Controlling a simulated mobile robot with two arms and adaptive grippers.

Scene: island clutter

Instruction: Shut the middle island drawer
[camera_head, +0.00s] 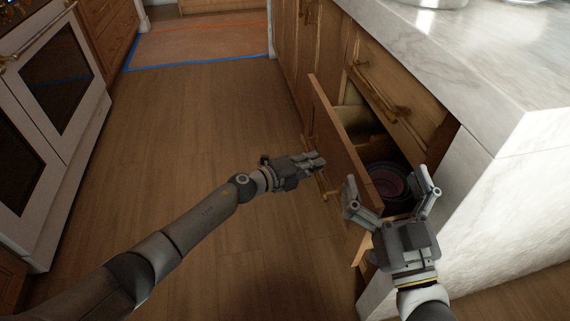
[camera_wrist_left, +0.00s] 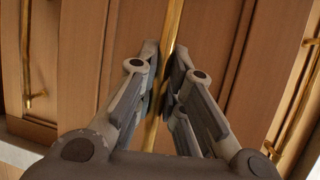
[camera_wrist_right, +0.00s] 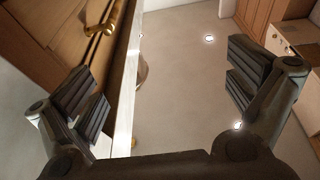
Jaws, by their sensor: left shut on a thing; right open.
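The open island drawer (camera_head: 338,135) is pulled out below a closed upper drawer, its wooden front standing away from the island. A dark round dish (camera_head: 385,182) lies inside it. My left gripper (camera_head: 322,161) is at the outer side of this drawer front. In the left wrist view its fingers (camera_wrist_left: 163,85) are shut on a long brass handle (camera_wrist_left: 173,28). My right gripper (camera_head: 391,190) is open and empty above the drawer's near end, hiding part of it. Its spread fingers also show in the right wrist view (camera_wrist_right: 165,95).
The closed upper drawer (camera_head: 405,95) has a brass handle (camera_head: 375,92). The white marble worktop (camera_head: 470,70) and its side panel (camera_head: 480,200) stand close on the right. White ovens (camera_head: 50,110) stand at left. The wooden floor (camera_head: 210,130) between is clear.

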